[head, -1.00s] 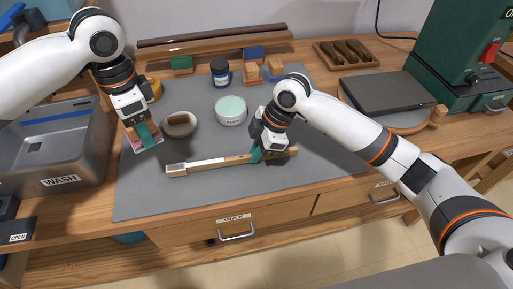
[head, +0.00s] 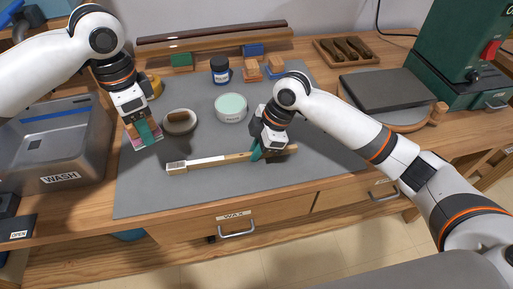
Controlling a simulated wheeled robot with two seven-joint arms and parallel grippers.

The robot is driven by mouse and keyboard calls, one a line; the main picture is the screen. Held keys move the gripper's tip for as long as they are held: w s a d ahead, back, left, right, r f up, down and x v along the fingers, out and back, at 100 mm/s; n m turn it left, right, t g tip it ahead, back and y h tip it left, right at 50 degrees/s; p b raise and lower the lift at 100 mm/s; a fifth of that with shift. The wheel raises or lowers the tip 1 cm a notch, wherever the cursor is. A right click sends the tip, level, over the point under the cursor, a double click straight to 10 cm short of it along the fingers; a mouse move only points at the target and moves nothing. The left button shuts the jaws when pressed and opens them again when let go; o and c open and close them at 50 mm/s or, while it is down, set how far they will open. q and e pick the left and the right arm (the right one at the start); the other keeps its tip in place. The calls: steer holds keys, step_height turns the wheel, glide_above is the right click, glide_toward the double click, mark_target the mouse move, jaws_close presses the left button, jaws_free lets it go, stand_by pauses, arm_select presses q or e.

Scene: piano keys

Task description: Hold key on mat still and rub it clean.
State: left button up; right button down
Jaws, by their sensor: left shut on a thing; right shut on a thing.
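The piano key (head: 213,161), a long wooden stick with a pale head at its left end, lies on the grey mat (head: 190,198). My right gripper (head: 256,155) is shut on the key toward its right end. My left gripper (head: 149,141) is shut on a pinkish cloth-like pad (head: 136,143). It is held above the mat, up and left of the key's pale head, apart from it. What lies between the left fingers is partly hidden by them.
A grey dish (head: 180,121) with a brown piece and a pale green round tin (head: 231,107) stand behind the key. A dark blue jar (head: 220,70) and small blocks are farther back. The WASH basin (head: 62,150) is at left. The mat's front is clear.

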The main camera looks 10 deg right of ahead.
arm_select(q)
glide_above(185, 163)
steer(key=shift+s+d+f, duration=0.1)
steer(key=shift+f, duration=1.65)
steer(key=shift+d+f, duration=0.1)
steer(key=shift+f, duration=1.6)
steer(key=shift+f, duration=0.15)
steer(key=shift+f, duration=1.75)
steer(key=shift+f, duration=0.65)
steer(key=shift+a, duration=0.15)
